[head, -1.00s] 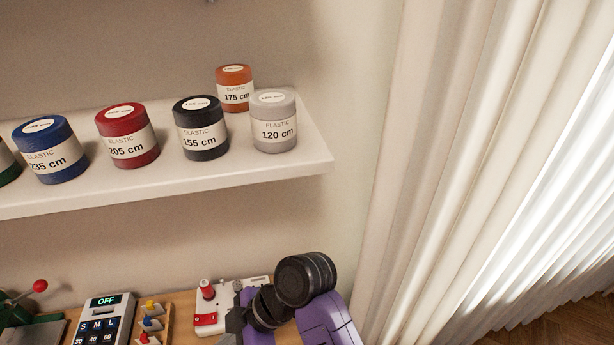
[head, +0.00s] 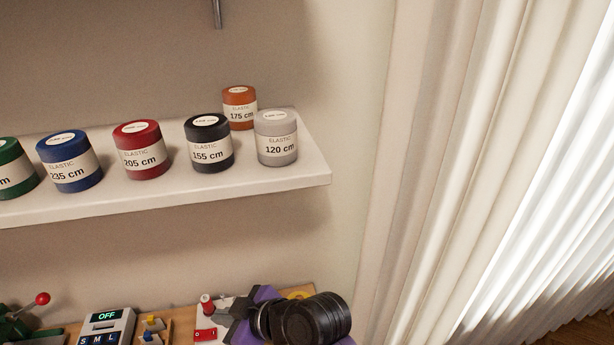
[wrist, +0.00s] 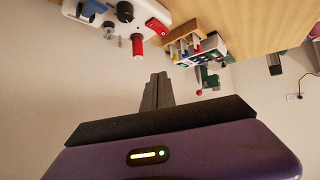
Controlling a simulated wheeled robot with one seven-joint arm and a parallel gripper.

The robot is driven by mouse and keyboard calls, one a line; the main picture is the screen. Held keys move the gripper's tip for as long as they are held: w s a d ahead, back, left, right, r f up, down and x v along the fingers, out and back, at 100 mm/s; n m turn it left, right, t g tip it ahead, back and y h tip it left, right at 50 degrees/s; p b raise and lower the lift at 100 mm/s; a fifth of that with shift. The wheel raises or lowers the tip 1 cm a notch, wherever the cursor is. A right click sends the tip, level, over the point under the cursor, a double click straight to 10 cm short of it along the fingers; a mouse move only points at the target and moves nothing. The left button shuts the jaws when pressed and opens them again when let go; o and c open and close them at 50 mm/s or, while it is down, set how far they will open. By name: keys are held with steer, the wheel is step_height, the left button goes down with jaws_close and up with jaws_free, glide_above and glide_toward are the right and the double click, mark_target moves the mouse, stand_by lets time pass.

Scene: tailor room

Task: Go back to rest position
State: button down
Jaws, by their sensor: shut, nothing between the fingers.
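My gripper (wrist: 158,91) shows in the wrist view with its two dark fingers together and nothing between them. In the head view my purple and black arm is folded at the bottom, in front of the workbench, and the fingertips cannot be made out there. The wrist view appears upside down, with the wooden workbench (wrist: 235,25) along its top. My gripper is apart from the things on the bench.
A white shelf (head: 300,178) holds several elastic spools, including a grey one (head: 276,140) and a red one (head: 142,152). On the bench are a keypad device (head: 105,325) and a red-and-white machine (head: 207,318). Curtains (head: 440,170) hang at right.

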steer(key=s+d+m+t+h, duration=0.2)
steer(key=s+d+m+t, duration=0.15)
steer(key=d, duration=0.45)
steer(key=s+d+m+t+h, duration=0.15)
steer(key=d+m+t, duration=0.25)
steer(key=d, duration=0.4)
steer(key=s+d+m+t+h, duration=0.1)
steer(key=s+d+m+t, duration=0.25)
steer(key=d, duration=0.35)
steer(key=s+d+m+h, duration=0.1)
steer(key=s+d, duration=0.3)
steer(key=s, duration=0.4)
steer(key=s+d+r+m+h+b, duration=0.1)
steer(key=s+d+h, duration=0.1)
steer(key=s+d, duration=0.3)
steer(key=s+d+r+m+h+b, duration=0.1)
steer(key=s+d, duration=0.3)
steer(key=s, duration=0.8)
steer(key=shift+s+d+r+g+h, duration=0.2)
steer(key=shift+g+h, duration=0.2)
steer(key=shift+h, duration=0.25)
